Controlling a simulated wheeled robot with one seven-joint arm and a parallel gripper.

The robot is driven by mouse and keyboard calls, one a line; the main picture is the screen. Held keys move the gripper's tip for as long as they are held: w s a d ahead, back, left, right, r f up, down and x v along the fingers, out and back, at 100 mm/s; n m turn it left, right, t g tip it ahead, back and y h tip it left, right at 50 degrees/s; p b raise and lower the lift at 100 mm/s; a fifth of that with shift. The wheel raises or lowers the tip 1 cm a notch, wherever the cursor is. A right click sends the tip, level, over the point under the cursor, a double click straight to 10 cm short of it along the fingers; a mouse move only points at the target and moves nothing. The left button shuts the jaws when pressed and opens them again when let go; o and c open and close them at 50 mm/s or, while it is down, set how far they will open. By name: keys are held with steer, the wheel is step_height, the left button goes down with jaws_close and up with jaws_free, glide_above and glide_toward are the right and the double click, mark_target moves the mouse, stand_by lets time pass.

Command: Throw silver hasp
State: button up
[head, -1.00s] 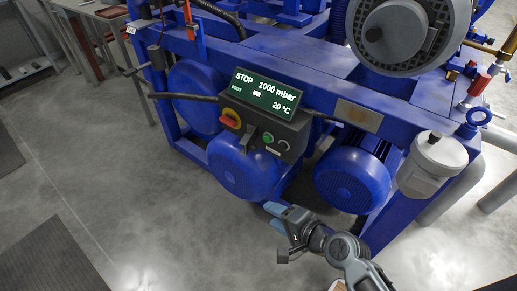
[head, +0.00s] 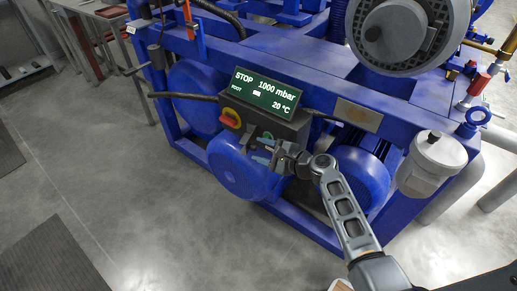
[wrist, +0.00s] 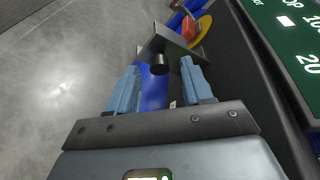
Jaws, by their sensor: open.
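The control box (head: 300,124) is dark, with a lit green display (head: 265,93) and a red and yellow rotary switch (head: 229,118). In the wrist view a grey metal bracket (wrist: 182,46), which looks like the silver hasp, projects from the box beside the red and yellow switch (wrist: 194,28). My gripper (head: 264,150) is in front of the box's lower part. In the wrist view its blue fingers (wrist: 158,70) are apart, with the knob between and just beyond their tips. Contact cannot be told.
The blue pump frame (head: 310,95) surrounds the box. Blue motors (head: 240,170) lie below, and a grey filter canister (head: 432,160) stands to the right. A black cable (head: 182,97) runs into the box from the left.

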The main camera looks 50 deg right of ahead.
steer(key=shift+x, duration=0.9)
steer(key=shift+a, duration=0.1)
steer(key=shift+c, duration=0.3)
jaws_close()
